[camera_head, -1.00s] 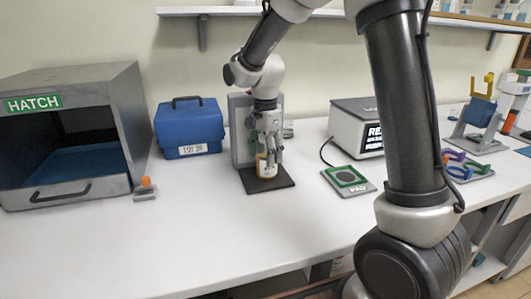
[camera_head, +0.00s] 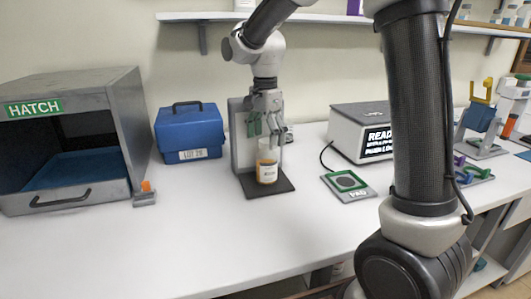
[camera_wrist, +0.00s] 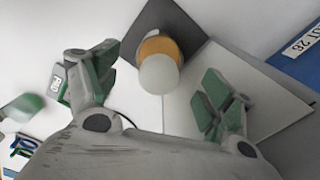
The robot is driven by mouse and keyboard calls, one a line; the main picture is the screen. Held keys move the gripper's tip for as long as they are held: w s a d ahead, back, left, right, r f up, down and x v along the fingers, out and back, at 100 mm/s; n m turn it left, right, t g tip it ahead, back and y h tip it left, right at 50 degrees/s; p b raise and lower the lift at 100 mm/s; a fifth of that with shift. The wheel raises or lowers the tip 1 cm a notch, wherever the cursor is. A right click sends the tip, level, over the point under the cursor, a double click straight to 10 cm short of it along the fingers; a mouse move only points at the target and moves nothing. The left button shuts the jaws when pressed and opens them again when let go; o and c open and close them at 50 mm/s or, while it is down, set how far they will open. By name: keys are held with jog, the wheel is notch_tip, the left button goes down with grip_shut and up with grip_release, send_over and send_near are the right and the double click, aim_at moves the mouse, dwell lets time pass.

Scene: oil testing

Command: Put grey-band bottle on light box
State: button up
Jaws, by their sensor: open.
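A bottle (camera_head: 267,170) with amber contents, a white label and a pale top stands upright on the dark base plate (camera_head: 284,186) of an upright grey panel unit (camera_head: 238,140), which looks like the light box. I cannot make out a grey band on it. My gripper (camera_head: 266,128) is open and empty just above the bottle, in front of the panel. In the wrist view the bottle's pale round top (camera_wrist: 159,74) shows between and beyond the spread green-padded fingers (camera_wrist: 150,92), apart from both.
A blue case (camera_head: 188,130) stands left of the panel, and the open grey hatch box (camera_head: 75,85) farther left. A green-framed pad (camera_head: 347,182) and a readout box (camera_head: 355,130) are to the right. Coloured rings and a stand are far right. The front table is clear.

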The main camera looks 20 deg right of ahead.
notch_tip(320, 180, up, 5)
jog(key=shift+f, duration=0.1)
jog(key=shift+d+r, duration=0.1)
jog(key=shift+r, duration=0.15)
jog(key=s+d+r+n+t, duration=0.2)
jog(key=s+d+r+n, duration=0.25)
jog(key=s+d, duration=0.5)
jog(key=s+d+f+n, duration=0.1)
jog(key=s+n, duration=0.2)
jog(key=s, duration=0.2)
jog(key=s+d+f+n+t, duration=0.1)
jog(key=s+d+f+n, duration=0.1)
jog(key=s, duration=0.4)
jog(key=s+d+f+n+t, duration=0.1)
jog(key=s+d+n, duration=0.1)
jog(key=s+n, duration=0.2)
jog(key=shift+s+f, duration=0.25)
jog(key=shift+s, duration=0.5)
